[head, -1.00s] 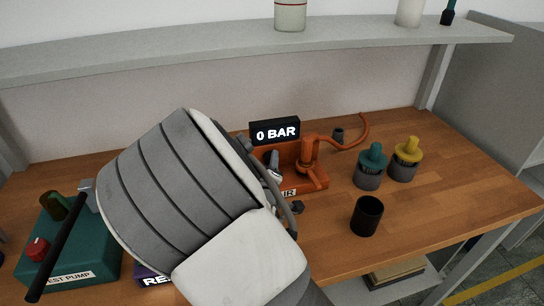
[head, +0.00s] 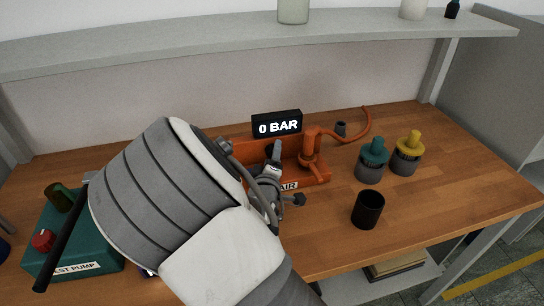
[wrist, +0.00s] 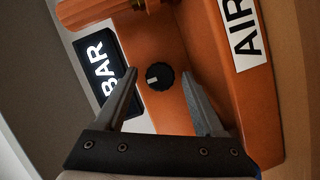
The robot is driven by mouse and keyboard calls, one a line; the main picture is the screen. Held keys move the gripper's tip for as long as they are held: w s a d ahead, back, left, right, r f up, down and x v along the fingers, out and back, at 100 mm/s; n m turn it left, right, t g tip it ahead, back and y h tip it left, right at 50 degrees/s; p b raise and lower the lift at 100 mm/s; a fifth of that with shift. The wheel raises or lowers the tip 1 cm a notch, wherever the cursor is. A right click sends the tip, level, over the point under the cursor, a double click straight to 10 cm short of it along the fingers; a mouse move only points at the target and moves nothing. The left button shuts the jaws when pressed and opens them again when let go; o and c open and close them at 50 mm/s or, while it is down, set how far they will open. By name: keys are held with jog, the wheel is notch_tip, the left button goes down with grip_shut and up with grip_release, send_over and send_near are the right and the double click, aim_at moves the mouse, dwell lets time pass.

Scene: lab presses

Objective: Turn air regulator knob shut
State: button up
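The air regulator is an orange unit (head: 318,174) on the wooden bench, with an "AIR" label and a black display (head: 277,124) reading "0 BAR". In the wrist view its small black round knob (wrist: 159,76) with a pale mark sits on the orange face. My gripper (wrist: 158,88) is open, one finger on each side of the knob in that picture, with visible gaps to it. Whether the fingertips reach the knob's depth, I cannot tell. In the head view my gripper (head: 276,158) is over the left part of the unit, and the knob is hidden there.
A teal test pump (head: 75,250) with a red knob stands at left. A black cup (head: 368,209), a teal-topped fitting (head: 372,161) and a yellow-topped fitting (head: 406,154) stand right of the unit. A grey shelf (head: 200,50) runs above. The bench's right end is clear.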

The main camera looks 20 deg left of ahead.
jog(key=shift+s, duration=0.15)
jog(key=p+v, duration=0.2)
jog(key=v, duration=1.5)
jog(key=shift+r, duration=0.15)
